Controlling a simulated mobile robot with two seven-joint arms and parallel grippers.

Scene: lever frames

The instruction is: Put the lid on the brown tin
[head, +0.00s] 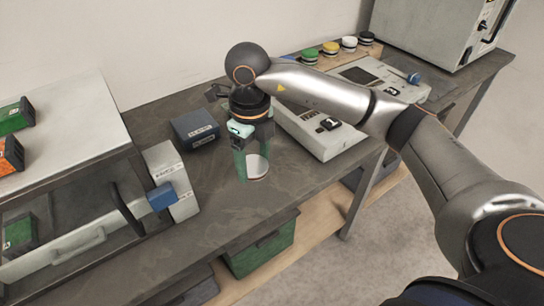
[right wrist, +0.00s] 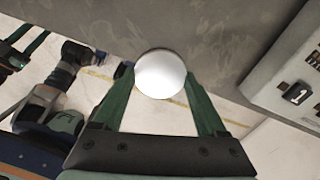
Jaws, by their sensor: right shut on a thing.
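My right gripper (head: 252,170) points down over the workbench, its green fingers shut on a white round lid (head: 258,164). In the right wrist view the lid (right wrist: 161,74) is a plain white disc between the two fingertips (right wrist: 162,85). In the head view a thin brownish edge shows just under the white. I cannot tell whether it is the brown tin or part of the lid. No other part of the tin can be made out, and the gripper hides some of that spot.
A dark blue box (head: 195,131) stands behind the gripper. A grey keypad device (head: 322,133) is to the right. A white block with a blue handle (head: 163,196) and a grey cabinet (head: 75,130) are at left. Bare bench (head: 215,215) lies in front.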

